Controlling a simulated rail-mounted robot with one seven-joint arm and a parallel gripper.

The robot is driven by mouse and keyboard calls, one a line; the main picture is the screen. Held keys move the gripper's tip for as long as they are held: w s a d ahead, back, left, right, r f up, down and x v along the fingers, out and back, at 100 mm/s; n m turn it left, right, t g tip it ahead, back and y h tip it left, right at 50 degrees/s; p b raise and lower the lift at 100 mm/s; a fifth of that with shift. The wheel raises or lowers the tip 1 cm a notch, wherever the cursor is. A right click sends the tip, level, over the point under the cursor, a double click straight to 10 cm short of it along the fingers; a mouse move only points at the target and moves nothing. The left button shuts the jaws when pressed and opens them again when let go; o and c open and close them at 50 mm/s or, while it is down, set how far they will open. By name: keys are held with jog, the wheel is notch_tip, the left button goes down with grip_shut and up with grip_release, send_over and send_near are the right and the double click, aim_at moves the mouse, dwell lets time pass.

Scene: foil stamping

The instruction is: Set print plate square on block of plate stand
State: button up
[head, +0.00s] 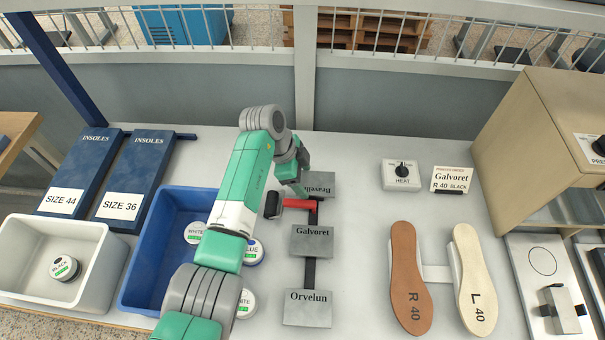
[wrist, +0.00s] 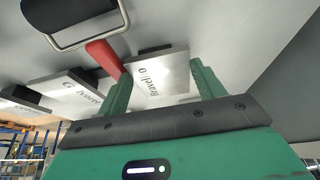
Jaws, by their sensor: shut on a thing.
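A grey print plate marked Bravello (head: 318,186) is at the far end of the plate stand (head: 310,272), partly hidden by my arm. In the wrist view the Bravello plate (wrist: 158,72) sits between the two green fingers of my gripper (wrist: 163,90), which is shut on it. The gripper also shows in the head view (head: 302,188), mostly hidden by my wrist. The Galvoret plate (head: 311,241) and the Orvelun plate (head: 307,308) lie in line nearer the front. I cannot tell whether the Bravello plate touches a block below it.
A red bar (head: 297,204) with a dark end lies close beside my gripper. A blue bin (head: 139,280) with round tins and a white bin (head: 110,262) stand left. Brown and cream soles (head: 404,275) lie right, near a HEAT box (head: 402,174) and a Galvoret card (head: 452,179).

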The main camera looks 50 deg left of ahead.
jog(key=shift+s+d+f, duration=0.1)
jog(key=shift+s+f, duration=0.05)
jog(key=shift+f, duration=0.5)
jog(key=o, duration=1.2)
jog(key=shift+o, duration=1.4)
jog(key=shift+r, duration=0.1)
jog(key=p+v, duration=0.1)
jog(key=v, duration=0.7)
jog(key=shift+w+a+r, duration=0.2)
jog(key=shift+w+r, duration=0.1)
jog(key=shift+r, duration=0.15)
